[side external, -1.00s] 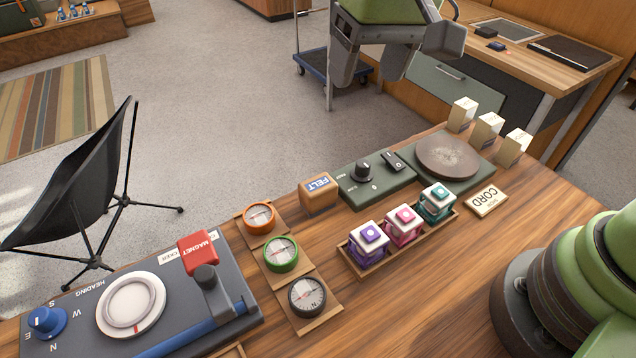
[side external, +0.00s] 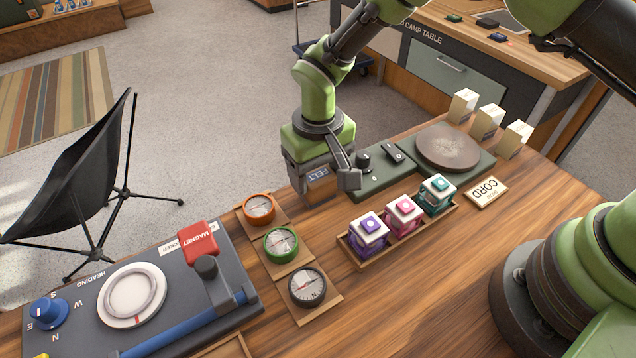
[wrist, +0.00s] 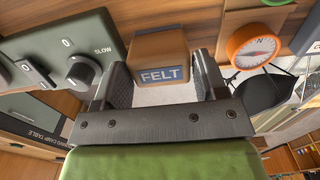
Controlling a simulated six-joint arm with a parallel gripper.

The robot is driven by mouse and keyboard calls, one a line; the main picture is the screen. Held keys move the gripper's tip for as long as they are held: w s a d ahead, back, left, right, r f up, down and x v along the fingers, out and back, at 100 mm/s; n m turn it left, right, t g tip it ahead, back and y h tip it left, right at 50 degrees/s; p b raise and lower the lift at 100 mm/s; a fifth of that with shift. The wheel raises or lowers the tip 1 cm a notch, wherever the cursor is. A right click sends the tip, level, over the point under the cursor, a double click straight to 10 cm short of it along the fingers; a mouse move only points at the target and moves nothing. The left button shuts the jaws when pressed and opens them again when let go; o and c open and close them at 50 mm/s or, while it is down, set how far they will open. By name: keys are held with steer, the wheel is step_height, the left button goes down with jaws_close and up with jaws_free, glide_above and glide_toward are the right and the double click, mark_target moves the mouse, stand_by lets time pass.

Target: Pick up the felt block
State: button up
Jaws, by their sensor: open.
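The felt block (side external: 319,186) is a tan block with a blue FELT label, on the wooden table at the left end of the green control unit. It also shows in the wrist view (wrist: 159,47), label towards the camera. My gripper (side external: 325,190) is down at the block, with one finger on each side of it. In the wrist view my gripper (wrist: 162,80) is open and the block lies between its fingers. A narrow gap shows by the fingers, and I cannot tell if either touches. In the side view the gripper hides part of the block.
The green control unit (side external: 375,182) with a knob stands close on the block's right. An orange compass (side external: 259,208) is close on its left. A tray (side external: 398,245) of three coloured cubes lies in front to the right. Bare table lies directly in front of the block.

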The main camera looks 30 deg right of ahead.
mark_target(318, 175)
step_height(318, 175, down, 3)
steer(key=shift+f, duration=0.15)
steer(key=c, duration=0.6)
steer(key=shift+r, duration=5.1)
